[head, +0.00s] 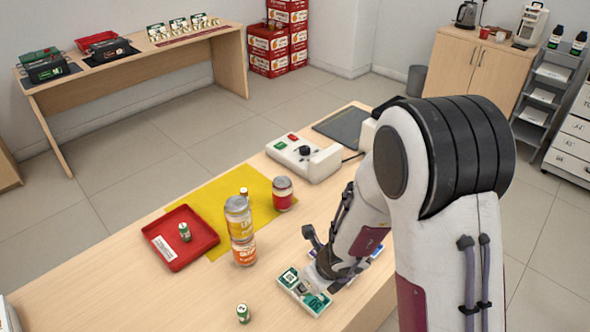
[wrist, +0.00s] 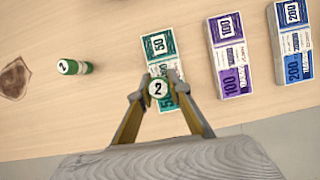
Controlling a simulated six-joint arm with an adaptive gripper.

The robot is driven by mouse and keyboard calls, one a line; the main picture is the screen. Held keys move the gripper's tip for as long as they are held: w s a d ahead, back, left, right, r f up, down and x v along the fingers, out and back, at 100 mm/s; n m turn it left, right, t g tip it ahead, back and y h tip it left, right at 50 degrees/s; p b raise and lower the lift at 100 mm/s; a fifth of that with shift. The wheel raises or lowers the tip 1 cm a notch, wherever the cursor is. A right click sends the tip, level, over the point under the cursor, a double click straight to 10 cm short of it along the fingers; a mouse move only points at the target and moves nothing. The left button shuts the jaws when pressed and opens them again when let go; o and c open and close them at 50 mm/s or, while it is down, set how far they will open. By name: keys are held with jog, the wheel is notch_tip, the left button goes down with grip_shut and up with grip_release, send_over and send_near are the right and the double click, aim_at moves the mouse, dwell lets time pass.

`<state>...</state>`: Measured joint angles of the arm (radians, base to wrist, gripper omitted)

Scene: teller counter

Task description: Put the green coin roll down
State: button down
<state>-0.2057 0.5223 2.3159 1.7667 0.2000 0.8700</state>
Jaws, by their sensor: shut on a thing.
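My gripper (wrist: 156,95) is shut on a green coin roll (wrist: 158,87). Its white end with a "2" faces the wrist camera. In the wrist view, the held roll overlaps a green 50 banknote bundle (wrist: 156,44); I cannot tell how high above it the roll is. In the head view my gripper (head: 322,266) is low over the front right of the counter, and the held roll is mostly hidden. Another green coin roll (head: 243,313) stands on the bare counter at the front. It also shows in the wrist view (wrist: 75,67).
Purple (wrist: 230,62) and blue (wrist: 293,50) bundles lie beside the green one. A red tray (head: 166,249) holds a green roll. Bare counter lies front left.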

jog(key=w+d+m, duration=0.2)
jog(key=w+d+r+m+t+h, duration=0.1)
jog(key=w+d+m, duration=0.1)
jog(key=w+d+m+h, duration=0.1)
jog(key=w+d+m, duration=0.1)
jog(key=d+m, duration=0.1)
jog(key=shift+w+r, duration=0.1)
jog(key=shift+r, duration=0.1)
jog(key=shift+w+d+r+m+h, duration=0.15)
jog(key=shift+w+d+m+h, duration=0.2)
jog(key=shift+d+m+h, duration=0.25)
jog(key=s+d+r+m+g+h, duration=0.1)
jog(key=d+m, duration=0.5)
jog(key=m, duration=0.6)
jog(key=s+d+r+m+g+h, duration=0.1)
jog(key=d+r+m+g, duration=0.3)
jog(key=m, duration=0.9)
jog(key=shift+s+d+r+g+h, duration=0.3)
jog(key=shift+d+g+h, duration=0.5)
jog(key=shift+d, duration=0.8)
jog(key=shift+w, duration=0.15)
